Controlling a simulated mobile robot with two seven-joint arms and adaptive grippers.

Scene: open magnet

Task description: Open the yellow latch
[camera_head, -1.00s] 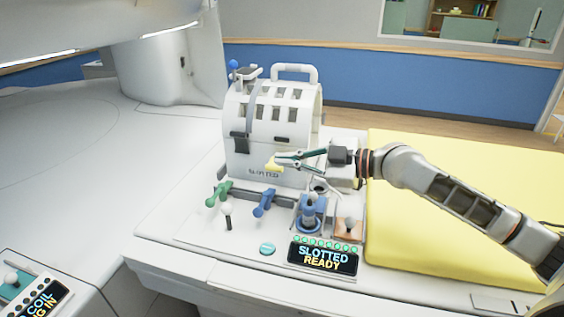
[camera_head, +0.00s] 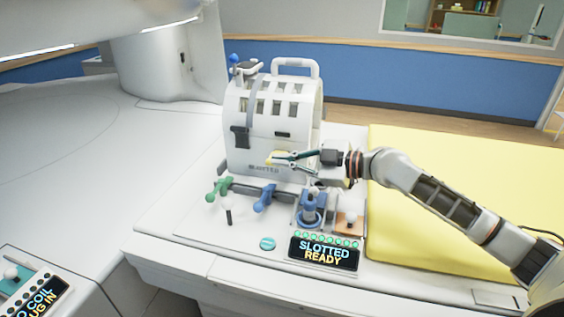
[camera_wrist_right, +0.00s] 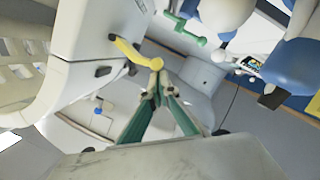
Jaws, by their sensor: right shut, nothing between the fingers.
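The yellow latch (camera_head: 274,157) is on the front of the white slotted coil housing (camera_head: 257,131), above its label. In the right wrist view the latch is a curved yellow lever (camera_wrist_right: 127,49) with a rounded end. My right gripper (camera_head: 284,157) reaches in from the right with its fingertips at the latch. In the right wrist view its teal fingers (camera_wrist_right: 157,82) come together just below the lever's rounded end. They are shut with nothing held between them; whether they touch the latch is unclear. My left gripper is out of view.
A green lever (camera_head: 219,188), a blue lever (camera_head: 265,198) and a blue plug (camera_head: 312,206) stand in front of the housing. A display (camera_head: 324,253) reads "SLOTTED READY". A yellow pad (camera_head: 430,225) lies to the right, under my right arm.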

